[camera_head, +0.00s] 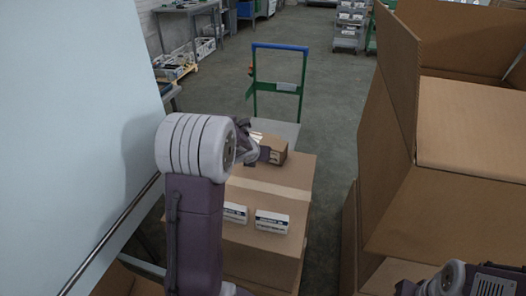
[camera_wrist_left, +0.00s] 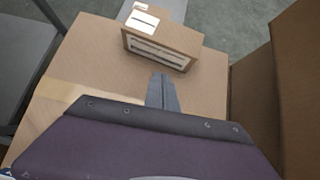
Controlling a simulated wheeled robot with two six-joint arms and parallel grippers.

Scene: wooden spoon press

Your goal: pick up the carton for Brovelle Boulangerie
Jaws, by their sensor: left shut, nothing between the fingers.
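A small brown carton (camera_head: 273,150) stands on top of a large taped carton (camera_head: 265,187). In the left wrist view the small carton (camera_wrist_left: 160,42) has a white label on top and a white-marked strip on the side facing me. The lettering is too small to read, so I cannot tell whether it names Brovelle Boulangerie. My left gripper (camera_wrist_left: 161,80) is shut and empty, its fingertips over the large carton's top, just short of the small carton's near side. In the head view my wrist partly hides the small carton. My right gripper's fingers are not seen.
Big open cartons (camera_head: 468,125) rise close on the right. A pale panel (camera_head: 70,120) stands on the left. A trolley with a blue handle (camera_head: 280,47) is behind; floor beyond is clear.

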